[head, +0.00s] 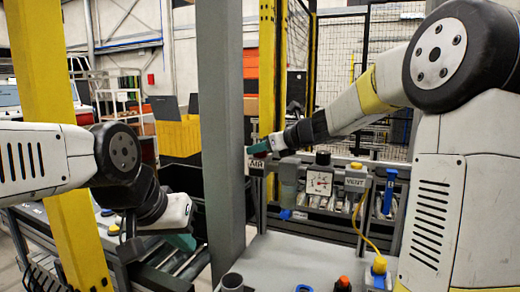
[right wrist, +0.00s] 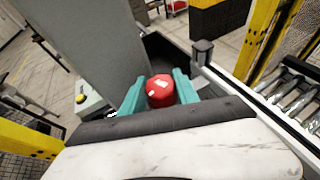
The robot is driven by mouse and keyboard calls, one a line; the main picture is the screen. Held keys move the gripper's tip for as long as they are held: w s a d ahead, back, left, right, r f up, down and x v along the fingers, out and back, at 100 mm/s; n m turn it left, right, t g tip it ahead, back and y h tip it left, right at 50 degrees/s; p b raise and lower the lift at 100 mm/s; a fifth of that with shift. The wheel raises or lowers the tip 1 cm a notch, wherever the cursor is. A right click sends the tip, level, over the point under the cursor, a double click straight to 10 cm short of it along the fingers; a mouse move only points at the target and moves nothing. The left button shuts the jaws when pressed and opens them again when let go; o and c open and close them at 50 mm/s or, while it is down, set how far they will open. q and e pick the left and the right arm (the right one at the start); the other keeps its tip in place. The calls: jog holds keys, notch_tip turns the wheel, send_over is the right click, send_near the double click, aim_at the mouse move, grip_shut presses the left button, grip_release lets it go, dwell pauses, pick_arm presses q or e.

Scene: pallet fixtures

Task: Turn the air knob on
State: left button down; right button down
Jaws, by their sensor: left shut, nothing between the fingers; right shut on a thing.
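The air knob (right wrist: 160,91) is a red round cap with white marks, seen between the teal fingers in the right wrist view. My right gripper (right wrist: 159,92) is shut on it, one finger on each side. In the head view my right gripper (head: 258,148) reaches in from the right, just above the label plate (head: 238,188) at the left end of the fixture. The knob is mostly hidden there. My left gripper (head: 181,242) is shut and empty, low on the left beside the grey post.
A pressure gauge (head: 319,183) and a VENT label (head: 356,184) sit right of the air knob. A yellow hose (head: 366,236) hangs below. A grey post (head: 221,130) stands close to my right gripper. A yellow post (head: 62,150) stands near my left arm.

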jog(key=shift+w+d+n+g+y, duration=0.1)
jog(key=shift+w+n+g+y, duration=0.05)
jog(key=shift+n+g+y, duration=1.35)
jog(key=shift+n+g, duration=0.7)
jog(key=shift+n, duration=0.1)
jog(key=c, duration=0.9)
grip_release()
jog(key=v, duration=0.7)
jog(key=shift+s+d+r, duration=0.2)
jog(key=shift+s+d, duration=0.1)
